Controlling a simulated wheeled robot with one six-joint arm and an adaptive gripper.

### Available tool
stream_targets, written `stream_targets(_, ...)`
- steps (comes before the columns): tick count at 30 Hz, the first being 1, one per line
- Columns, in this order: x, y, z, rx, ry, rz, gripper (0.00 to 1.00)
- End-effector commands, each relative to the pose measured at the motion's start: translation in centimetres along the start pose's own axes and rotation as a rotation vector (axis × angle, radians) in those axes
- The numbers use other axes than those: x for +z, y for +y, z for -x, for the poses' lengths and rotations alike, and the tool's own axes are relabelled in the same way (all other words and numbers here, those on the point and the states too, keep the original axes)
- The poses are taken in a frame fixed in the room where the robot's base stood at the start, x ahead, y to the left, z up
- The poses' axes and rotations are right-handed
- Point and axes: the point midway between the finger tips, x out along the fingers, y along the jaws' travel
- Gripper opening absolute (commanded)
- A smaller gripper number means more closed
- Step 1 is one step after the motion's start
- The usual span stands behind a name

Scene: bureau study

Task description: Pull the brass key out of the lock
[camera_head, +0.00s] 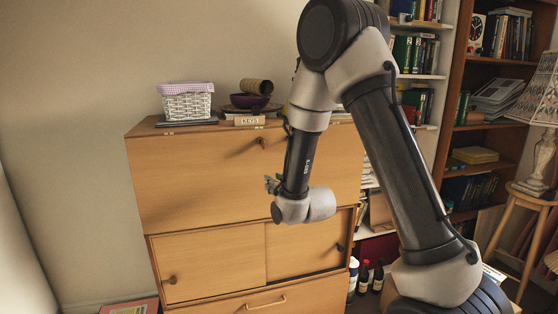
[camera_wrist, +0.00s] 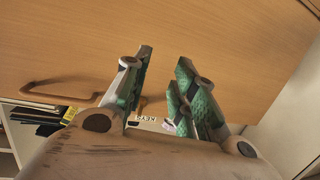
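The wooden bureau (camera_head: 195,180) stands against the wall with its front flap closed. A small brownish piece, which looks like the key in its lock (camera_head: 262,142), sits near the flap's top edge. My gripper (camera_head: 271,184) is in front of the flap, lower than the key and apart from it. In the wrist view my gripper (camera_wrist: 163,62) has its green-padded fingers spread, with nothing between the tips. A small brown bit, perhaps the key (camera_wrist: 143,101), shows farther off between the fingers; its shape is unclear.
On the bureau top are a white basket (camera_head: 187,103), a purple bowl (camera_head: 247,101) and a lettered block (camera_head: 249,120). A curved handle (camera_wrist: 60,93) is on the wooden front in the wrist view. Bottles (camera_head: 364,277) stand at the bureau's right.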

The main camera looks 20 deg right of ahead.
Motion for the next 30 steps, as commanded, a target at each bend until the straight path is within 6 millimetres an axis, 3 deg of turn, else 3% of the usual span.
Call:
stream_targets(3,-4.4,0.3,0.3,0.013,0.183,0.001,0.27)
stream_targets(8,-7.5,0.5,1.1,0.021,0.319,0.004,0.27)
stream_targets(14,-8.4,0.5,0.4,0.022,0.342,0.006,0.27)
stream_targets(30,-10.5,0.7,-5.8,0.021,0.34,0.005,0.27)
